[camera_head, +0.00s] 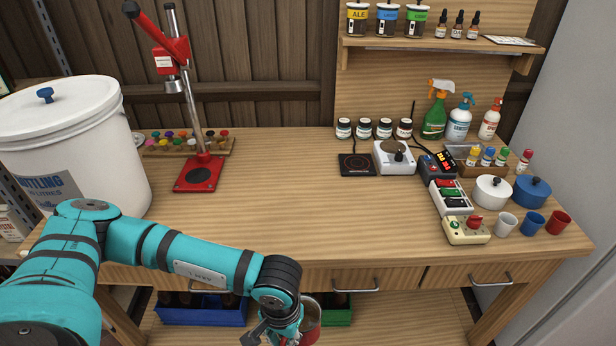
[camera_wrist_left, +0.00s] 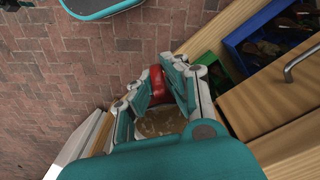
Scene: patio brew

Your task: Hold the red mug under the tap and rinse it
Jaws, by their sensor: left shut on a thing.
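My left gripper (camera_head: 285,336) is low in front of the bench, near the bottom edge of the head view. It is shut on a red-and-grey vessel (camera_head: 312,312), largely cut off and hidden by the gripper. In the left wrist view, a red part (camera_wrist_left: 158,82) shows between the fingers of my left gripper (camera_wrist_left: 160,85). I cannot tell from these views whether this is the red mug. A small red cup (camera_head: 559,223) stands at the bench's right end, beside a blue cup (camera_head: 532,223) and a white cup (camera_head: 507,222). No tap is clearly visible. My right gripper is not in view.
The wooden bench (camera_head: 330,220) is clear across its middle. A white lidded bucket (camera_head: 95,130) stands at the left, with a red capper (camera_head: 199,172) beside it. Scales, power strips and pots crowd the right. A blue crate (camera_head: 200,315) sits below, and a drawer handle (camera_head: 357,286) sticks out.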

